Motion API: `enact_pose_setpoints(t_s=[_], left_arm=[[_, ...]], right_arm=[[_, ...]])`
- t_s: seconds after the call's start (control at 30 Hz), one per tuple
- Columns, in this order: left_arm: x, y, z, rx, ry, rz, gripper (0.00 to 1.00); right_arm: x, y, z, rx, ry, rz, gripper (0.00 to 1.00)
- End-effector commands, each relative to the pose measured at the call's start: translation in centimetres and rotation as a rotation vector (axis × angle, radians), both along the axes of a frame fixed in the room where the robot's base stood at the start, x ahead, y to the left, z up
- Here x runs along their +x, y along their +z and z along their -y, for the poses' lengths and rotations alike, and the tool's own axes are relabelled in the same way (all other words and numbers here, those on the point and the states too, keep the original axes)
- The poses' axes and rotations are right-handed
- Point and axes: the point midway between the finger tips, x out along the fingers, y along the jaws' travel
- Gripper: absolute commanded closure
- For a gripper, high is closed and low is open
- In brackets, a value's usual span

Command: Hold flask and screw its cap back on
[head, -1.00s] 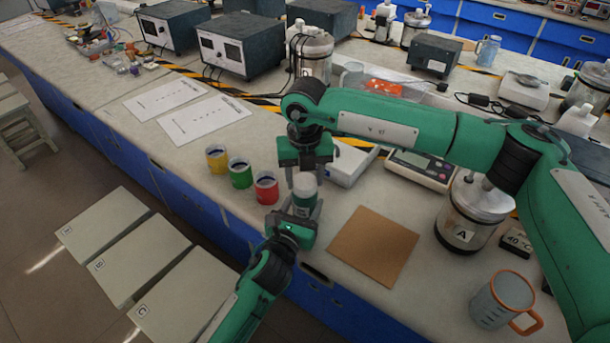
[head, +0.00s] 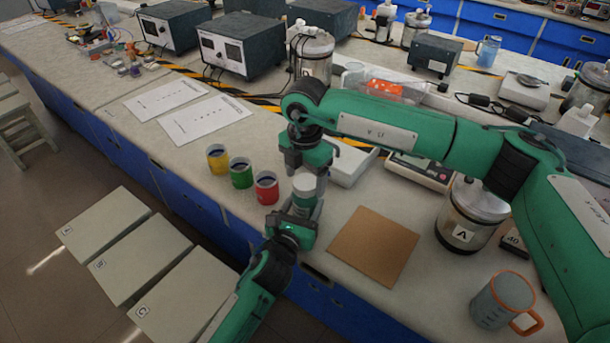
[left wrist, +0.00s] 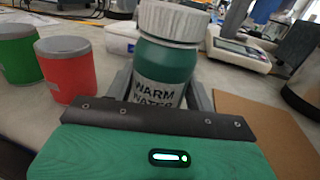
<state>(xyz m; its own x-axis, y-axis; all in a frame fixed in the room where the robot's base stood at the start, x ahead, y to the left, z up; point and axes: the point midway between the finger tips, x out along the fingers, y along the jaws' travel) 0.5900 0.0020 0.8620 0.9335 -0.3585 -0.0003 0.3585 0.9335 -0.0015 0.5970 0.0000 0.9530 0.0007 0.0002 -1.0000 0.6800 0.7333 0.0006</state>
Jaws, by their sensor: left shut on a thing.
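The flask (left wrist: 165,75) is dark green, labelled "WARM WATER", and stands upright. Its light grey ribbed cap (left wrist: 168,20) sits on its top; how tightly it is screwed cannot be told. The cap also shows in the head view (head: 304,183). My left gripper (head: 303,208) is shut around the flask body from the near side; its fingers (left wrist: 160,95) show either side of the flask. My right gripper (head: 306,170) points down just above and behind the cap. Its fingertips are partly hidden, and no finger shows on the cap in the left wrist view.
Yellow (head: 217,158), green (head: 241,173) and red (head: 266,188) cups stand left of the flask. A brown mat (head: 374,247) lies bare at right. A jar (head: 470,215), a mug (head: 502,300) and a scale (head: 420,170) stand farther right. The bench's front edge is close.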

Motion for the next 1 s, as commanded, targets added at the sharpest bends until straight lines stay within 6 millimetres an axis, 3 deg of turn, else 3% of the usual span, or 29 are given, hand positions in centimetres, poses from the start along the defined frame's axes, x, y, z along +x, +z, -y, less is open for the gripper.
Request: enact_pose_setpoints(t_s=[0.17,0.53,1.0], left_arm=[[0.0,0.0,0.0,-0.001,0.000,-0.001,1.00],[0.0,-0.1,0.0,-0.001,0.000,-0.001,1.00],[0.0,0.0,0.0,0.000,0.000,-0.001,1.00]], right_arm=[[0.0,0.3,0.0,0.000,0.001,0.000,0.28],[0.0,4.4,0.0,0.000,0.002,0.000,0.28],[-0.1,4.5,0.0,0.000,0.085,-0.001,0.32]])
